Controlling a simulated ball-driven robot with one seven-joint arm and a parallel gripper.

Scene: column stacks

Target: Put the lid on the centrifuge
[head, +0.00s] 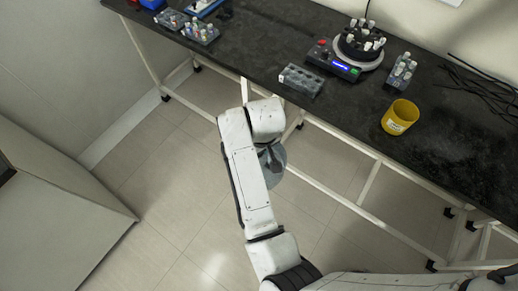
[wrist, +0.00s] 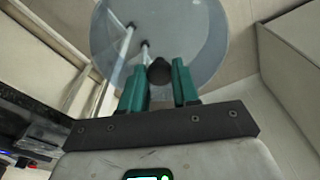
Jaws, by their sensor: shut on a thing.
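The centrifuge (head: 345,52) stands on the dark bench at the upper right in the head view. Its round rotor is uncovered and holds several white-capped tubes. In the wrist view, a clear round lid (wrist: 205,38) with a dark knob sits at my gripper (wrist: 160,78). The green fingers are shut on the knob. In the head view, part of the lid (head: 279,158) shows beside my arm, over the floor in front of the bench and away from the centrifuge.
On the bench (head: 270,45) are a grey rack (head: 301,80) in front of the centrifuge, a tube rack (head: 401,72) to its right and a yellow cup (head: 399,117). Black cables (head: 485,90) lie at the right. Tube racks (head: 200,32) stand at the left.

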